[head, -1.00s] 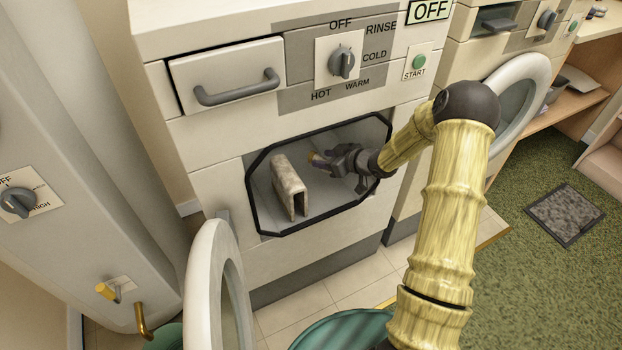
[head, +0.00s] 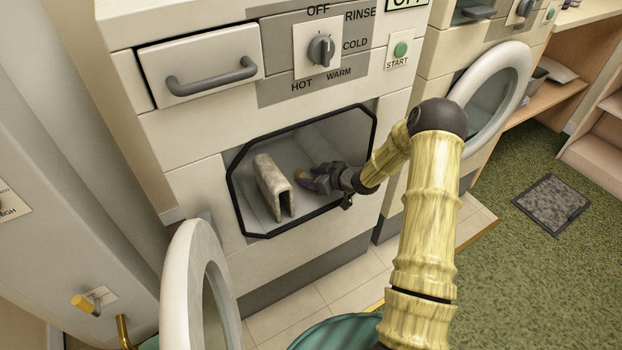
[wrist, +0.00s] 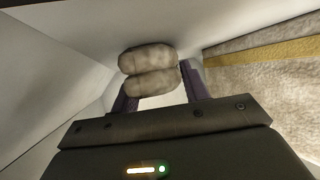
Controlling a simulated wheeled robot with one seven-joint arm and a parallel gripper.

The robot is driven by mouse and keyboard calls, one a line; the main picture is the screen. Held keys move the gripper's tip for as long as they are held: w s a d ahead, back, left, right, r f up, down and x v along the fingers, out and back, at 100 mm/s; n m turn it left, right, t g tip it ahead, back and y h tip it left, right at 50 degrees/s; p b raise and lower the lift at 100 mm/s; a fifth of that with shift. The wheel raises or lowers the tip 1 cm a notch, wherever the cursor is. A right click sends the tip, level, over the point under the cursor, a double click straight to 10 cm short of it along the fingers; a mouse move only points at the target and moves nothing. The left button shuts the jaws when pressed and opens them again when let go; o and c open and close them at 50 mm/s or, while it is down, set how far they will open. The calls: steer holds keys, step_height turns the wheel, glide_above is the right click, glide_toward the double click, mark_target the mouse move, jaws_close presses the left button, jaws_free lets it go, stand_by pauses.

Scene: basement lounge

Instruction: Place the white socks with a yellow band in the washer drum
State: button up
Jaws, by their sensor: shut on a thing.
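The washer drum opening (head: 322,212) is a dark-rimmed recess in the front of the white washer. My gripper (head: 305,180) is inside it, reaching in from the right. In the wrist view my gripper (wrist: 155,100) is shut on a pale, rolled, two-lobed bundle (wrist: 148,68), which looks like the socks. In the head view only a small tan-yellow bit of the bundle (head: 298,175) shows at the fingertips. The band is not clear in the wrist view. I cannot tell whether the bundle touches the drum floor.
A folded pale cloth (head: 270,183) stands in the drum left of my gripper; its yellow band shows in the wrist view (wrist: 262,50). The open round door (head: 190,290) hangs at lower left. A second washer with an open door (head: 520,70) stands to the right. A teal basket (head: 335,335) is below.

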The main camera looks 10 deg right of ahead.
steer(key=shift+a+f, duration=0.15)
steer(key=o, duration=1)
steer(key=shift+r, duration=0.3)
steer(key=p+v, duration=0.3)
steer(key=v, duration=0.9)
steer(key=shift+f+p, duration=0.1)
steer(key=shift+p, duration=0.25)
